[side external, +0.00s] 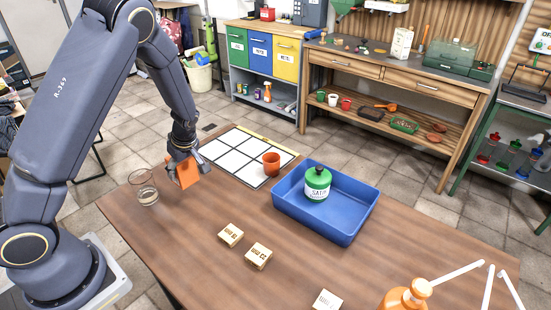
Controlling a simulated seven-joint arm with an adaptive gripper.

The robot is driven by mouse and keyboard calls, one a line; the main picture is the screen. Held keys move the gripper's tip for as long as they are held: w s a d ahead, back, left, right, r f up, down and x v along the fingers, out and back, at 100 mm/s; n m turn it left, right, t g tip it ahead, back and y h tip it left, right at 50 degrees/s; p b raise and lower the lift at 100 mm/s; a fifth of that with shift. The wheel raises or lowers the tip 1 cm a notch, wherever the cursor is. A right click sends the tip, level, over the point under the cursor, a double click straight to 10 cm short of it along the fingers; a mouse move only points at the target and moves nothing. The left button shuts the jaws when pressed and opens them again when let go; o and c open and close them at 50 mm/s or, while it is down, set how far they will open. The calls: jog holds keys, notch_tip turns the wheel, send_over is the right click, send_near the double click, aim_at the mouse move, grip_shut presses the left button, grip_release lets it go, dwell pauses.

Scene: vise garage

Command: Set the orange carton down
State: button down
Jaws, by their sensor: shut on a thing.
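The orange carton (187,173) is a small flat-sided box. My gripper (180,163) is shut on it at the left part of the wooden table, near the white grid mat. The carton is tilted and appears to be held above the table top; the gap under it is hard to judge. One finger is partly hidden by the carton.
A clear glass (146,194) stands close, left of the carton. A white grid mat (232,160) with an orange cup (271,163) lies behind. A blue tray (347,231) holds a green bottle (317,182). Small blocks (258,256) and an orange bottle (405,297) are nearer. The table's left-middle is clear.

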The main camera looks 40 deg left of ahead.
aim_at(191, 177)
jog(key=w+f, duration=0.1)
jog(key=w+a+f, duration=0.1)
jog(key=f, duration=0.1)
jog(key=shift+w, duration=0.25)
jog(key=shift+w+f, duration=0.1)
jog(key=shift+f, duration=1.45)
jog(key=shift+f, duration=0.15)
jog(key=shift+c, duration=1)
grip_release()
